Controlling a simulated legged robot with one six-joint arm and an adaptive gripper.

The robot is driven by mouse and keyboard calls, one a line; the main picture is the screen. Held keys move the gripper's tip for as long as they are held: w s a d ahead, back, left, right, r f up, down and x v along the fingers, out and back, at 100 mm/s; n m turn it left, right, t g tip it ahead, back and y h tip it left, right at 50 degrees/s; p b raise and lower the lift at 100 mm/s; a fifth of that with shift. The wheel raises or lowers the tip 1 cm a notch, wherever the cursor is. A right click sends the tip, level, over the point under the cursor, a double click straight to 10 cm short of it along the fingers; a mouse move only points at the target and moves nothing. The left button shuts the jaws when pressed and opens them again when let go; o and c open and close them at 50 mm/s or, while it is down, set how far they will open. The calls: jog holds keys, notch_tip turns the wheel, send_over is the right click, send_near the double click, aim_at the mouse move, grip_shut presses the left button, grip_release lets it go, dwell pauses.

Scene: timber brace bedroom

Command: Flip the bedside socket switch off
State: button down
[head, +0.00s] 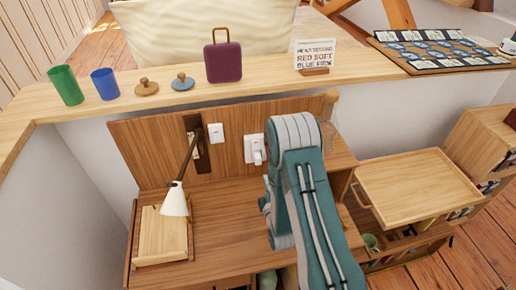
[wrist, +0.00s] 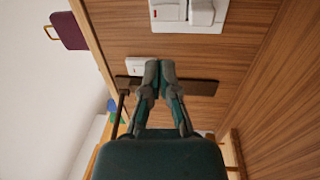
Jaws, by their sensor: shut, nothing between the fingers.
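A white socket plate (head: 255,150) is fixed to the wooden back panel, just left of my arm in the head view. In the wrist view the socket plate (wrist: 222,20) is at the top, with a small red-marked switch (wrist: 168,10) and a bulky white plug-like piece (wrist: 202,12) beside it. A smaller white wall switch (head: 215,132) is to its left; it also shows in the wrist view (wrist: 134,66), by the fingertips. My gripper (wrist: 159,68) is shut and empty, its tips below the socket in the picture. Contact cannot be told. The arm hides the gripper in the head view.
The ledge (head: 270,92) above holds a green cup (head: 66,85), a blue cup (head: 105,84), a purple suitcase (head: 223,61) and a sign (head: 314,55). The desktop (head: 225,235) has free room.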

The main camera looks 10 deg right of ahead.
aim_at(256, 143)
jog(key=shift+w, duration=0.1)
jog(key=w, duration=0.4)
jog(key=w+r, duration=0.1)
jog(key=w, duration=0.8)
jog(key=shift+w+r, duration=0.25)
jog(key=shift+r, duration=0.1)
jog(key=shift+w, duration=0.15)
jog(key=shift+w+r, duration=0.15)
jog(key=shift+w, duration=0.05)
jog(key=s+f, duration=0.1)
jog(key=s, duration=1.1)
jog(key=shift+f, duration=0.4)
